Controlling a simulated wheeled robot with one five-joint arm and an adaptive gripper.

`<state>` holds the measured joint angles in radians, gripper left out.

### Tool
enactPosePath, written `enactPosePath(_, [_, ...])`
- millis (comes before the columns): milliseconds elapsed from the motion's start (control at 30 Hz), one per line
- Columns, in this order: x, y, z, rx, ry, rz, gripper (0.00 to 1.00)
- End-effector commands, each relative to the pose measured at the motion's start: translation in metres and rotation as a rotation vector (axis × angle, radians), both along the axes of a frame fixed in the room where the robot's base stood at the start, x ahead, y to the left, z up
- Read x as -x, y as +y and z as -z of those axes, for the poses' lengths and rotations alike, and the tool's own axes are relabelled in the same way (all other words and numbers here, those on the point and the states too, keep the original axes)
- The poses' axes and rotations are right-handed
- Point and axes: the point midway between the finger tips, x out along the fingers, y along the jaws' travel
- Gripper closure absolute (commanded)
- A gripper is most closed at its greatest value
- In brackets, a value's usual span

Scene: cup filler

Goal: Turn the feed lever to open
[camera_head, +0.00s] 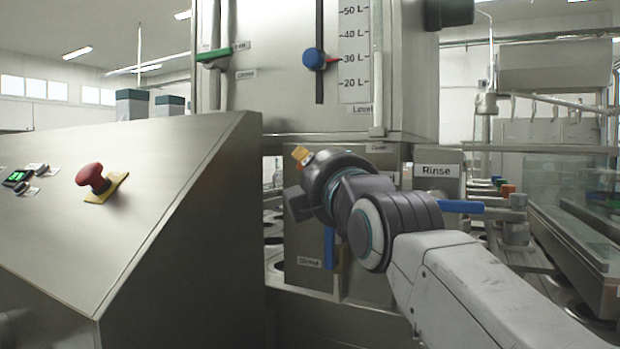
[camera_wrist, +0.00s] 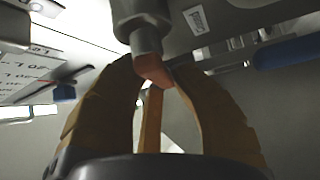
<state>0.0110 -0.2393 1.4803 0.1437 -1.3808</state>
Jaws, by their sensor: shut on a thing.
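My gripper (camera_head: 318,172) is in front of the steel panel under the tank, between an "Open" label (camera_head: 378,147) at upper right and a "Closed" label (camera_head: 310,262) at lower left. In the wrist view its yellow-brown fingers (camera_wrist: 154,78) close around the reddish-brown end of a grey rounded part, which appears to be the feed lever (camera_wrist: 153,68). In the head view my gripper and wrist hide this part. A blue handle (camera_head: 329,246) hangs just below my gripper, partly covered.
A sloped console (camera_head: 150,200) with a red stop button (camera_head: 90,177) stands at left. A blue handle (camera_head: 460,206) sticks out by the "Rinse" label (camera_head: 436,170) at right. A green lever (camera_head: 213,55) and a blue level knob (camera_head: 313,58) are above.

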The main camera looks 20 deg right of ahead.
Motion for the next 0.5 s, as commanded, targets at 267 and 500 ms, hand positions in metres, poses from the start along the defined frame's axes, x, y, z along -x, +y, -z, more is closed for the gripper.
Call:
enactPosePath(267, [0.0004,-0.0013,-0.0027,0.003,-0.005,0.004,0.75])
enactPosePath(500, [0.0002,-0.0008,-0.0015,0.003,-0.002,0.002,0.53])
